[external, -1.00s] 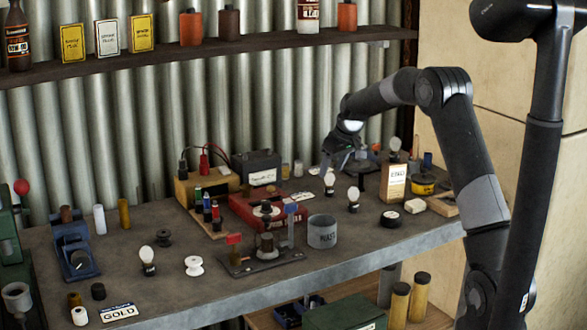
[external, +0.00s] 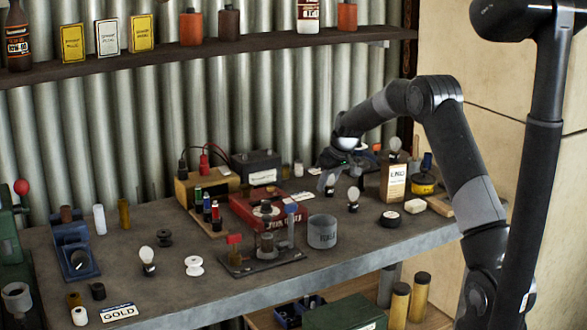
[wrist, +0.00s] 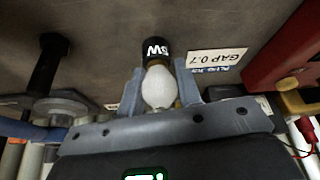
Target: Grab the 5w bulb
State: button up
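The 5w bulb, a white glass bulb (wrist: 159,88) with a black base marked 5W, shows upside down in the middle of the wrist view. In the external view the bulb (external: 330,184) stands at the back right of the bench, partly hidden by my gripper (external: 327,178). In the wrist view my gripper (wrist: 160,82) has one finger on each side of the glass. The fingers look apart, with the bulb between them; firm contact is not visible.
Another bulb (external: 353,198) stands close by on the right. A red toolbox (external: 262,214) and a grey cup (external: 322,232) are to the left and front. A labelled box (external: 394,183) stands right. A GAP 0.7 card (wrist: 216,62) lies beside the bulb.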

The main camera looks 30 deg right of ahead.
jog(key=c, duration=0.5)
jog(key=shift+r, duration=0.1)
